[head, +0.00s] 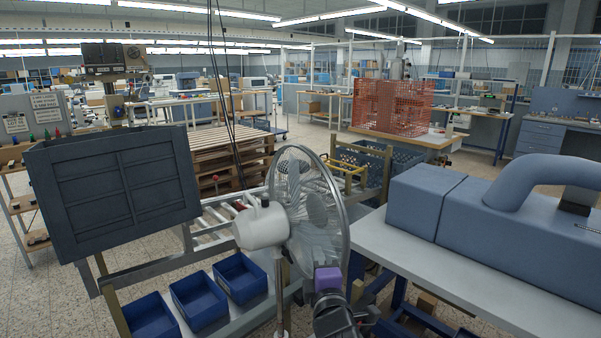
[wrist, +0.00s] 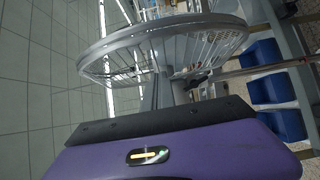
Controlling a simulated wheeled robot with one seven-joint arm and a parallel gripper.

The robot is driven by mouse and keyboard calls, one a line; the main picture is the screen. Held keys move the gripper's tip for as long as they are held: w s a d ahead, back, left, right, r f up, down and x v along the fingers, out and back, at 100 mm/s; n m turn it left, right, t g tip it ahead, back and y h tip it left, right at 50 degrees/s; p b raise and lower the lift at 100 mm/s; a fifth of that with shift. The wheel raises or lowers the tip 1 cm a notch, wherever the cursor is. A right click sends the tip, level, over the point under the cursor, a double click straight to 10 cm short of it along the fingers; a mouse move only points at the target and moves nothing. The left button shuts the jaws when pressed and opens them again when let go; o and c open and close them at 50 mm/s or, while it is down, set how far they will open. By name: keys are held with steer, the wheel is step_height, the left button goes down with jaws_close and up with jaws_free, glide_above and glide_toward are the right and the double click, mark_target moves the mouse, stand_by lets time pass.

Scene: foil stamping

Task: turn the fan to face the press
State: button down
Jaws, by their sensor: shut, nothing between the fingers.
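The fan (head: 262,227) stands in front of me on a pole. Its white motor housing is on the near left and its round wire cage (head: 335,215) faces right and away from me. My gripper (head: 327,278), with a purple body, is at the lower right rim of the cage. In the wrist view the cage rim (wrist: 165,30) is just beyond my shut, empty gripper (wrist: 160,122); I cannot tell whether they touch. A machine with a dark head (head: 110,60) stands at the back left, and another is behind an orange mesh guard (head: 395,105); which is the press is unclear.
A blue-grey machine with a curved duct (head: 440,210) sits on a table at the right. A dark panelled bin (head: 115,190) stands at the left. Blue bins (head: 200,298) and a roller conveyor (head: 215,222) lie near the fan. Pallets (head: 225,155) are stacked behind it.

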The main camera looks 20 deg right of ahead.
mark_target(334, 240)
steer(key=shift+w+d+p, duration=0.15)
steer(key=shift+d+p, duration=0.35)
steer(key=shift+d, duration=0.3)
steer(key=shift+w+d+p, duration=0.15)
steer(key=shift+d+p, duration=0.3)
steer(key=shift+d, duration=0.3)
steer(key=shift+w+d, duration=0.1)
steer(key=shift+d, duration=0.05)
steer(key=shift+w+d+p, duration=0.3)
steer(key=shift+d+p, duration=0.2)
steer(key=shift+d, duration=0.1)
steer(key=shift+w+d+p, duration=0.25)
steer(key=shift+d+p, duration=0.25)
steer(key=shift+d, duration=0.1)
steer(key=shift+w+d, duration=0.1)
steer(key=shift+d, duration=0.1)
steer(key=shift+w+d+p, duration=0.4)
steer(key=shift+d, duration=0.2)
steer(key=shift+w+d+p, duration=0.4)
steer(key=shift+d, duration=0.2)
steer(key=shift+w+d, duration=0.1)
